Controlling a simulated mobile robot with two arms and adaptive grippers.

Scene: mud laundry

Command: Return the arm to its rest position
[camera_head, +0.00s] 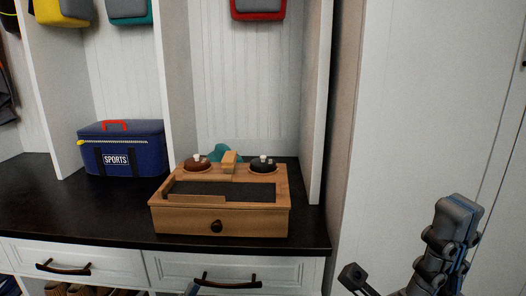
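My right arm (448,240) shows at the lower right, in front of the white panel. Its dark gripper (354,278) is at the bottom edge, right of the cabinet and below the counter top. Only part of the gripper shows, and its opening cannot be made out. Nothing is seen held in it. A small grey piece at the bottom edge, in front of the drawers, may be the tip of my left gripper (192,289). The rest of it is out of the picture.
A wooden box (173,219) with a knobbed drawer stands on the dark counter (70,223), with shoe-care items on top. A blue sports bag (145,152) is behind it at left. White drawers with dark handles (228,284) are below. Wall panels stand right of the counter.

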